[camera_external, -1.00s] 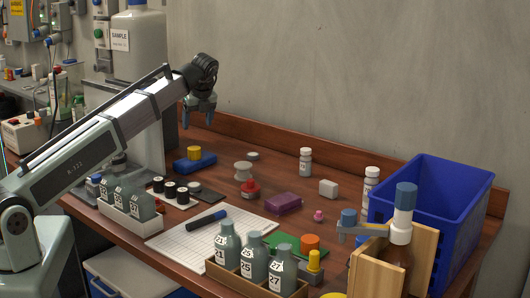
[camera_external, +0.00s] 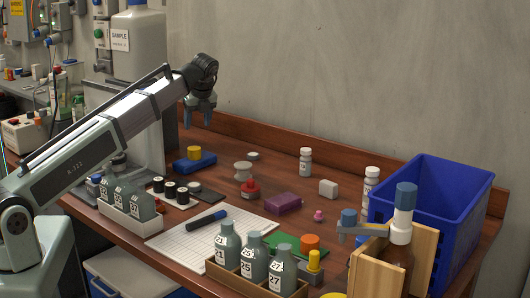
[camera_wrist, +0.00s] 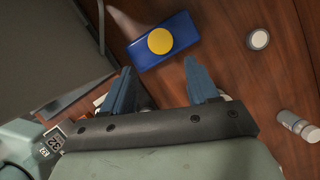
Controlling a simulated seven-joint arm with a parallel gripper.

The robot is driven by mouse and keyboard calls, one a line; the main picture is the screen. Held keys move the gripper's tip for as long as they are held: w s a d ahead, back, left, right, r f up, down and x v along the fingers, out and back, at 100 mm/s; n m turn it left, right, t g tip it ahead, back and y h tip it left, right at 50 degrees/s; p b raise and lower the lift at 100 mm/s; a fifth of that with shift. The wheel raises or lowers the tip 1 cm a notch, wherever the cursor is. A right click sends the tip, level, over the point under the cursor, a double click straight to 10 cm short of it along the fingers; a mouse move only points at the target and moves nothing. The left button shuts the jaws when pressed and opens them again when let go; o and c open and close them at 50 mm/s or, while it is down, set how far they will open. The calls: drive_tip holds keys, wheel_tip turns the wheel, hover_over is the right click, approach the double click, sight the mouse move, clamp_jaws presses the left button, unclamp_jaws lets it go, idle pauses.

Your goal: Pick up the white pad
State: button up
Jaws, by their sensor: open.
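A small white block (camera_external: 328,188) with rounded edges, which looks like the white pad, sits on the wooden bench right of centre in the external view. A flat white gridded sheet (camera_external: 190,250) lies nearer the front with a dark blue marker on it. My gripper (camera_external: 200,110) is raised over the back left of the bench, well left of the white block. In the wrist view my gripper (camera_wrist: 158,72) has its two blue fingers apart with nothing between them. I cannot make out the white block in the wrist view.
A blue block with a yellow disc (camera_external: 195,162) lies below my gripper. A purple block (camera_external: 284,202), a pink piece (camera_external: 319,216) and white bottles (camera_external: 306,162) surround the white block. A blue bin (camera_external: 425,222) stands at the right. Bottle racks (camera_external: 240,280) line the front.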

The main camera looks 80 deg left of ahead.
drive_tip(key=n+t+h, duration=0.2)
drive_tip(key=n+h, duration=0.1)
drive_tip(key=h, duration=0.1)
hover_over(329, 182)
drive_tip(key=f, duration=0.9)
drive_tip(key=shift+w, duration=0.25)
drive_tip(key=shift+s+d+f, duration=0.1)
drive_tip(key=shift+s+f, duration=0.05)
drive_tip(key=shift+f, duration=0.5)
drive_tip(key=shift+s+f, duration=0.15)
drive_tip(key=shift+f, duration=1.8)
